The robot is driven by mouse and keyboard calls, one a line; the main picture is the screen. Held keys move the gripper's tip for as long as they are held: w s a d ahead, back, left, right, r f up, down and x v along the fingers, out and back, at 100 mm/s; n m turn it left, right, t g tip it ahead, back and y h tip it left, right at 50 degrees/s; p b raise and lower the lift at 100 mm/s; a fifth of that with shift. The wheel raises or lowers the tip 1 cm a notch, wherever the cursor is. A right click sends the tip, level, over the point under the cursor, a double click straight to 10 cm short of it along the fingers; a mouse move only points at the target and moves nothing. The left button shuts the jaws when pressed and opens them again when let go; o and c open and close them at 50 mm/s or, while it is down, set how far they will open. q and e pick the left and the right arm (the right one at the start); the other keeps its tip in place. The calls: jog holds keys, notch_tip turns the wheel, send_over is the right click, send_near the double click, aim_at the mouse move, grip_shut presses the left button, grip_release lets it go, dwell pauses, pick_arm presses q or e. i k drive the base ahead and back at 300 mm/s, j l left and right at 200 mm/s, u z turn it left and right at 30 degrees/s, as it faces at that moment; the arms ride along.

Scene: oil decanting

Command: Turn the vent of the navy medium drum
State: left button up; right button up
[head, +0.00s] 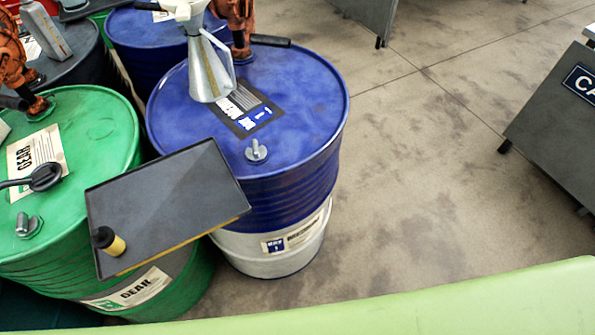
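A large blue drum (290,100) with a pale grey lower band stands upright at the centre. A small grey wing-shaped vent (256,151) sits on its lid near the front rim. A metal funnel (210,75) stands on the same lid towards the back left, beside a dark label. A second blue drum (135,28) is behind at the upper left, partly hidden; I cannot tell from its visible part whether it has a vent. Neither of my grippers is in view.
A dark tray (165,195) with a small yellow-and-black item (108,241) lies in front of the drums. A green drum (95,115) with its own vent (28,225) stands at left. Orange pumps (236,22) rise behind. Floor at right is clear up to a dark sign-bearing unit (550,130).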

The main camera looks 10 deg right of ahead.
aim_at(255, 154)
jog(key=k+j+z, duration=0.2)
jog(key=j+z, duration=0.3)
jog(key=k+j+z, duration=0.25)
jog(key=z, duration=0.25)
jog(key=k+j, duration=0.05)
jog(key=j, duration=0.05)
